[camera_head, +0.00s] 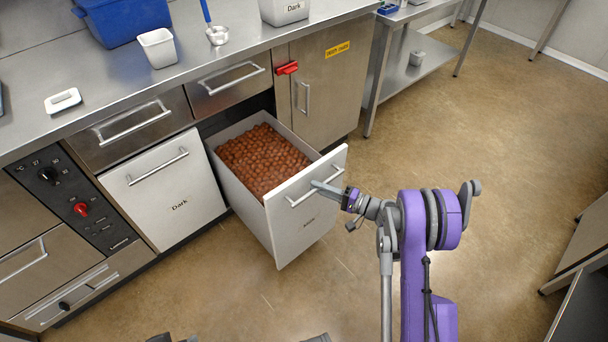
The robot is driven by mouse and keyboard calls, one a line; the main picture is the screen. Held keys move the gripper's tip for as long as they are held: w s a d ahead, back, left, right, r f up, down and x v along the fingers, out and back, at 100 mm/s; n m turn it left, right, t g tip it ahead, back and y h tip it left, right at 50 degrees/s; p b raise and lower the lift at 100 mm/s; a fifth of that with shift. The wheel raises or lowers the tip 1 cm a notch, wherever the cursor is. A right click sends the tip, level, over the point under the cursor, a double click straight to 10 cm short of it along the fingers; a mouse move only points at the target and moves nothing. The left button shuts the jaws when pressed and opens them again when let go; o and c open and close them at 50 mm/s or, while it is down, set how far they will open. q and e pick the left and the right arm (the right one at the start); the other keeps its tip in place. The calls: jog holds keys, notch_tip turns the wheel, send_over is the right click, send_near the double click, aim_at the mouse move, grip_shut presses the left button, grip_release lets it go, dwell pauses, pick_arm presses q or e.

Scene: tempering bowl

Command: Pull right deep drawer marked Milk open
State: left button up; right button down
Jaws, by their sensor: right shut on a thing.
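The right deep drawer (312,232) stands pulled well out of the counter, with a white front and a small label too blurred to read. It is filled with brown pieces (262,158). The gripper hides part of that handle. My left gripper is not in view.
A shut drawer front marked Dark (165,190) is left of the open drawer. A steel cabinet with a red latch (287,68) stands to its right. The counter (120,82) holds a blue bin (122,18) and a white tub (158,48). The brown floor (510,170) at right is clear.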

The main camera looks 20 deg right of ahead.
jog(key=shift+s+d, duration=0.25)
jog(key=shift+s, duration=0.4)
jog(key=shift+s+d, duration=0.3)
jog(key=shift+s, duration=0.4)
jog(key=shift+s+d, duration=0.25)
jog(key=shift+s, duration=0.4)
jog(key=c, duration=0.8)
grip_release()
jog(key=shift+c, duration=0.2)
jog(key=shift+s, duration=0.1)
jog(key=v, duration=1)
jog(key=shift+s+d+p, duration=0.25)
jog(key=shift+p, duration=0.1)
jog(key=shift+a, duration=0.1)
